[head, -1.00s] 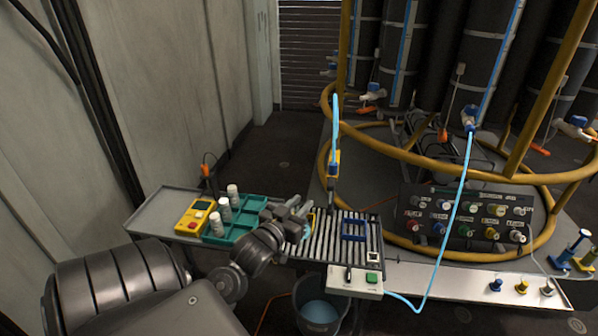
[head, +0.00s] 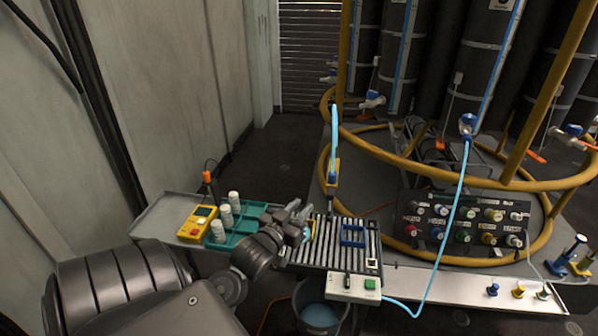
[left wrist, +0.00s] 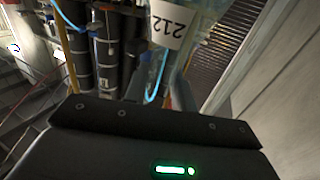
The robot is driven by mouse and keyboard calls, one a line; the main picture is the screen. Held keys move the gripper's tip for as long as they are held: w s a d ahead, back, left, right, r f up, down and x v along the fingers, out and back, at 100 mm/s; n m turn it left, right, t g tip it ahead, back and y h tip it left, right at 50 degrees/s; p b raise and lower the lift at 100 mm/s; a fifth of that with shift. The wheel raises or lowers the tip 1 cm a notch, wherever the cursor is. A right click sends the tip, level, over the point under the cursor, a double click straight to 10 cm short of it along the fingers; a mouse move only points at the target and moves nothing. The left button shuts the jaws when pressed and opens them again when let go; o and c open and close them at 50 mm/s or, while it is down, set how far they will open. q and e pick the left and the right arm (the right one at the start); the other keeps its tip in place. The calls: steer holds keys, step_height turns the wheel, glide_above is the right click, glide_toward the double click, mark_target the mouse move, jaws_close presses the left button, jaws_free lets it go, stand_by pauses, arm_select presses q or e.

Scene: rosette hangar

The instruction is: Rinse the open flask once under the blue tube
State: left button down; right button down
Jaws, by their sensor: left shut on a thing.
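My left gripper (head: 300,217) is shut on the open flask at the left edge of the slatted drain grate. In the head view the gripper hides most of the flask. In the left wrist view the clear flask (left wrist: 176,50) carries a white label reading 212. The blue tube (head: 334,130) hangs down behind the grate, to the right of and beyond the gripper, into a yellow-banded fitting (head: 333,168). The flask looks apart from it, and I see no water. My right gripper is out of view.
A green rack (head: 243,226) with several white-capped bottles and a yellow meter (head: 198,222) stand left of the gripper. A blue frame (head: 353,236) lies on the grate (head: 330,256). A white switch box (head: 352,289) is in front, above a bucket (head: 320,316). A knob panel (head: 465,225) stands right.

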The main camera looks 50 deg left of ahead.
arm_select(q)
steer(key=s+d+p, duration=0.2)
steer(key=s+d, duration=0.4)
steer(key=s, duration=0.1)
steer(key=shift+s, duration=0.4)
stand_by(0.4)
